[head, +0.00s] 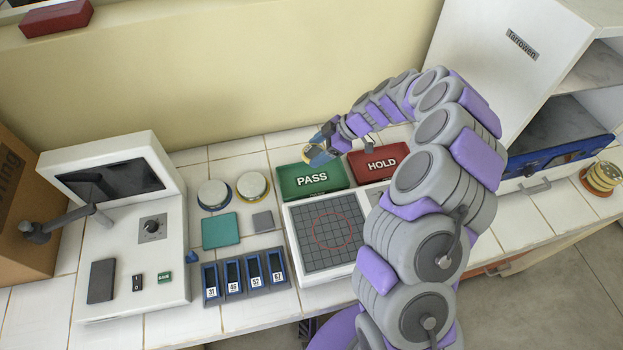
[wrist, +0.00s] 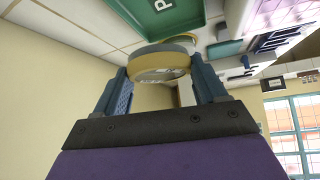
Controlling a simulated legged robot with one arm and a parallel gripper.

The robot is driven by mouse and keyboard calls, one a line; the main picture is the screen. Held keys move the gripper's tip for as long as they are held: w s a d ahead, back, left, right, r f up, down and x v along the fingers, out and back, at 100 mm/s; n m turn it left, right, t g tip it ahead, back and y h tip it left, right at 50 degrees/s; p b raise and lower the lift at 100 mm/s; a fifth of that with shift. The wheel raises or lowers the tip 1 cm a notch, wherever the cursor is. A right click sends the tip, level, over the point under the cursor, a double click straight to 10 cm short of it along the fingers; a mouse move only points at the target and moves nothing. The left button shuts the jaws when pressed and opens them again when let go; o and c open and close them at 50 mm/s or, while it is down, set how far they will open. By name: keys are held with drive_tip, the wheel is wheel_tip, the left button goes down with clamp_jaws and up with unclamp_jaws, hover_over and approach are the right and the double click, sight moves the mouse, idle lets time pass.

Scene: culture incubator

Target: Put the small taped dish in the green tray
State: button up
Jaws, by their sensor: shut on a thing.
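The small taped dish (wrist: 160,62), round with a yellow band, is between the two fingers of my gripper (wrist: 160,72) in the wrist view. In the head view my gripper (head: 322,146) holds the dish (head: 314,157) at the back edge of the green tray, beside the HOLD tray. The green tray (head: 312,180) is marked PASS and looks empty; part of it also shows in the wrist view (wrist: 165,20). The dish appears raised and tilted, and I cannot tell its exact height over the tray.
The red HOLD tray (head: 378,163) adjoins the green one. A gridded plate (head: 330,232) lies in front. Two lidded dishes (head: 213,193) (head: 252,185) stand left, near a teal pad (head: 221,231) and blue numbered slots (head: 245,276). A white device (head: 120,225) stands further left.

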drive_tip(key=shift+s+d+f+n+g, duration=0.15)
drive_tip(key=shift+f+n+g, duration=0.25)
drive_tip(key=shift+n, duration=0.1)
drive_tip(key=shift+f, duration=0.25)
drive_tip(key=f, duration=0.2)
drive_tip(key=a+f, duration=0.1)
drive_tip(key=f, duration=0.2)
drive_tip(key=shift+s+a+f+b, duration=0.1)
drive_tip(key=shift+f+b, duration=0.1)
drive_tip(key=shift+b, duration=0.2)
drive_tip(key=f, duration=0.4)
drive_tip(key=shift+d+b, duration=0.3)
drive_tip(key=shift+d, duration=0.05)
drive_tip(key=shift+a, duration=0.1)
drive_tip(key=o, duration=0.8)
drive_tip(key=shift+a, duration=0.1)
drive_tip(key=shift+r, duration=0.1)
